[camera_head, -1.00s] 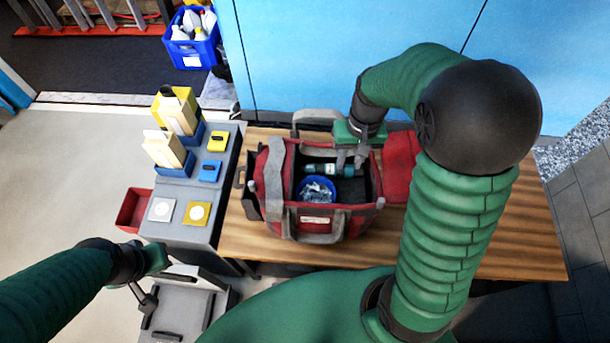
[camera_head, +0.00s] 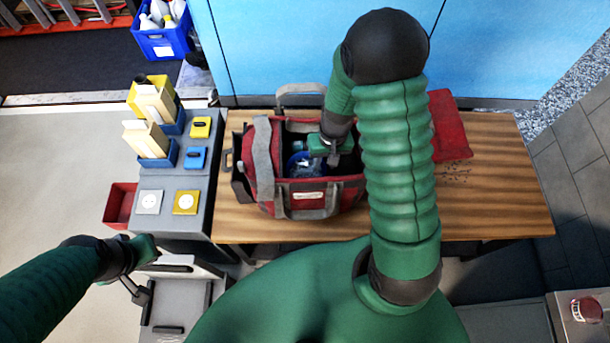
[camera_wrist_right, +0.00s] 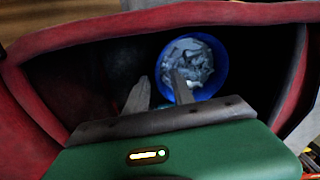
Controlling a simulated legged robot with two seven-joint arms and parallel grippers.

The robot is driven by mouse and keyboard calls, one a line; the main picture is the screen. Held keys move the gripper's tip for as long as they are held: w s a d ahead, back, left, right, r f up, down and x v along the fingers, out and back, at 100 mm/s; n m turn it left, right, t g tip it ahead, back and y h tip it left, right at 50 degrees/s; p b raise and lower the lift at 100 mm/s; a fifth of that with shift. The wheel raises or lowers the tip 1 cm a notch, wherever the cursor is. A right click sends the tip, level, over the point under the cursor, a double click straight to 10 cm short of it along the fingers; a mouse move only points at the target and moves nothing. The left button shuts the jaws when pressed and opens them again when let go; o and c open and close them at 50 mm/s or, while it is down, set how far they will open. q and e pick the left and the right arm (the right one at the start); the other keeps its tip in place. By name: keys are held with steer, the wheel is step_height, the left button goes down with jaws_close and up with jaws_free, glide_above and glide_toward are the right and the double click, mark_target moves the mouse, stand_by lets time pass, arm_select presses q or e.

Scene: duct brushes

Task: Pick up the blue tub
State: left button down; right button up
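The blue tub (camera_head: 297,160) stands inside the open red and grey tool bag (camera_head: 264,190) on the wooden table. It holds grey, crumpled-looking small pieces. In the right wrist view the tub's round blue rim (camera_wrist_right: 223,62) lies just beyond the fingertips. My right gripper (camera_wrist_right: 160,88) is open, its two fingers apart. The right finger overlaps the tub's near edge in this view, and the left finger is outside it; contact cannot be told. In the head view my right gripper (camera_head: 325,160) is over the bag, right of the tub. My left gripper (camera_head: 140,288) hangs low at left, its fingers unclear.
A grey cabinet (camera_head: 165,226) with yellow and blue items stands left of the table. A red bin (camera_head: 121,205) is beside it. A red flap or case (camera_head: 449,128) lies right of the bag.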

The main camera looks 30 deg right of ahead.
steer(key=shift+a+f, duration=0.1)
steer(key=shift+f, duration=0.4)
steer(key=shift+w+d+f, duration=0.15)
steer(key=shift+w+d, duration=0.1)
steer(key=shift+d, duration=0.25)
steer(key=c, duration=0.4)
steer(key=shift+s, duration=0.1)
steer(key=shift+c, duration=1.1)
steer(key=shift+a, duration=0.3)
jaws_close()
steer(key=shift+d, duration=0.15)
